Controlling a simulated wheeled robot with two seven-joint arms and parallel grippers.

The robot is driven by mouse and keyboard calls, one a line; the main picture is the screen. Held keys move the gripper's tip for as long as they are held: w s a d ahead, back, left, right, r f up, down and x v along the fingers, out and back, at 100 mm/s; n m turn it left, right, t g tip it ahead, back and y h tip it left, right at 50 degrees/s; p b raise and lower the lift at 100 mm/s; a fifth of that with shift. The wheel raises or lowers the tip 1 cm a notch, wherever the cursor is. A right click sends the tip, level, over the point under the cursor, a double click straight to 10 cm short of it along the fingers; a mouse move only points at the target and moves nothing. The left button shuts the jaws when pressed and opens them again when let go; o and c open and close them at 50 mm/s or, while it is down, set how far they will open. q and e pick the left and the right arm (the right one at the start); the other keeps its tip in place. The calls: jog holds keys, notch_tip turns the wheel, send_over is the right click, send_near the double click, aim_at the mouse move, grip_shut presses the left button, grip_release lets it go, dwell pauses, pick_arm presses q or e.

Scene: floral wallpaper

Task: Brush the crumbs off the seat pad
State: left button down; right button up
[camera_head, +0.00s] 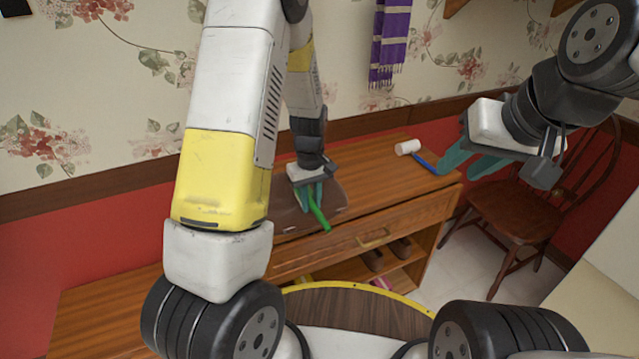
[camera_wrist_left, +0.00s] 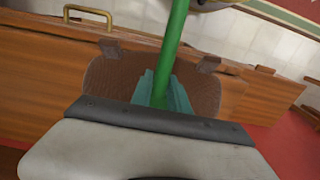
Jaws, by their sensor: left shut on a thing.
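The brown seat pad (camera_head: 284,216) lies on top of the wooden bench, partly hidden behind my left arm. It also shows in the left wrist view (camera_wrist_left: 118,78), with two tie tabs at its edge. My left gripper (camera_head: 310,194) is over the pad, its teal fingers shut on a green handle (camera_head: 320,214), which stands out tilted. The handle also shows in the left wrist view (camera_wrist_left: 174,48). I cannot make out a brush head or any crumbs. My right gripper (camera_head: 458,168) is open and empty, up at the right in front of the bench end.
A white roller (camera_head: 407,147) with a blue handle lies at the bench's right end. The bench (camera_head: 365,185) has a drawer with a brass handle (camera_head: 373,238) and shoes on the shelf below. A wooden chair (camera_head: 510,213) stands at the right. A purple scarf (camera_head: 390,40) hangs on the wall.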

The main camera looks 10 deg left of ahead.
pick_arm(q)
jog(key=shift+f, duration=0.95)
jog(key=shift+w+a+r, duration=0.1)
jog(key=shift+w+a, duration=0.55)
jog(key=shift+w, duration=0.15)
jog(key=shift+w+a, duration=0.6)
jog(key=shift+w, duration=0.2)
jog(key=shift+w+a, duration=0.8)
jog(key=shift+w, duration=0.25)
jog(key=shift+w+a, duration=0.85)
jog(key=shift+w, duration=0.2)
jog(key=shift+w+a, duration=0.8)
jog(key=shift+w, duration=0.25)
jog(key=shift+s, duration=0.1)
jog(key=shift+s+d, duration=1.25)
jog(key=shift+s, duration=0.3)
jog(key=shift+s+d, duration=1.2)
jog(key=shift+s, duration=0.35)
jog(key=shift+s+d, duration=1.25)
jog(key=shift+s, duration=0.3)
jog(key=shift+r, duration=2.95)
